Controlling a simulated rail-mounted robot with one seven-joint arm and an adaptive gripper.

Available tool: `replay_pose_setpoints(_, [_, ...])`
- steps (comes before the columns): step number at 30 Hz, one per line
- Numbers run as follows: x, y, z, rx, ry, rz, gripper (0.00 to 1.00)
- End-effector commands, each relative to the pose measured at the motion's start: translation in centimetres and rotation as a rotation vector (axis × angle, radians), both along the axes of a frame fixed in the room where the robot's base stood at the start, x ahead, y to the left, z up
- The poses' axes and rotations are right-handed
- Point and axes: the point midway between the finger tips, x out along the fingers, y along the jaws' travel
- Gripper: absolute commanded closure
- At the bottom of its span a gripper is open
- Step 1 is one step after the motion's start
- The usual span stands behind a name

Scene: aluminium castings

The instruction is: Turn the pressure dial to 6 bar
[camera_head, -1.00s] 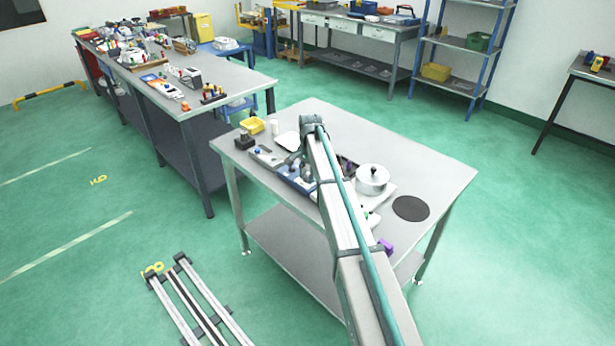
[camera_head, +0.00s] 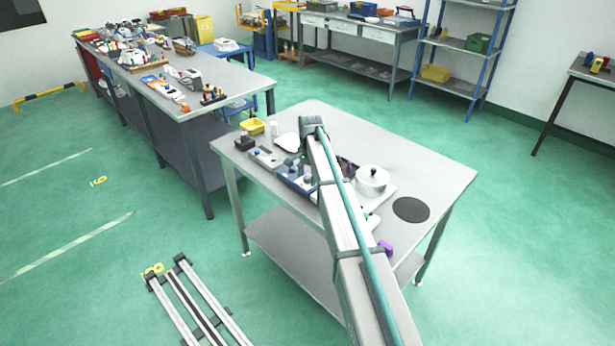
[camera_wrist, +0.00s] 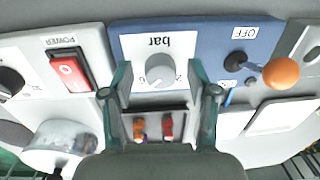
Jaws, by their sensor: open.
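The pressure dial (camera_wrist: 160,70) is a round grey knob on a white plate marked "bar", which appears upside down in the wrist view. The plate is set in a blue panel (camera_wrist: 209,40). My gripper (camera_wrist: 160,74) is open, with one finger on each side of the dial. I see gaps between the fingers and the knob. I cannot read the dial's setting. In the head view, part of the blue panel (camera_head: 291,181) shows on the near table, and my arm covers much of that area.
A red power switch (camera_wrist: 70,74) lies left of the dial in the wrist view. An orange-tipped lever (camera_wrist: 281,73) sticks out at the right. In the head view, a lidded pot (camera_head: 371,181) and a dark round mat (camera_head: 411,209) are on the table's right part.

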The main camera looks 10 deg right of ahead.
Motion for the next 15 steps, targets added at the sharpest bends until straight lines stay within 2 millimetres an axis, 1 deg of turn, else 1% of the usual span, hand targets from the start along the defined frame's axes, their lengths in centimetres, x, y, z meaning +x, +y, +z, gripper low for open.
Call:
replay_pose_setpoints(4, [0.0, 0.0, 1.0, 0.0, -0.002, 0.0, 0.41])
replay_pose_setpoints(7, [-0.1, -0.1, 2.4, 0.0, -0.001, 0.0, 0.41])
replay_pose_setpoints(15, [-0.3, -0.3, 7.6, 0.0, -0.002, 0.0, 0.41])
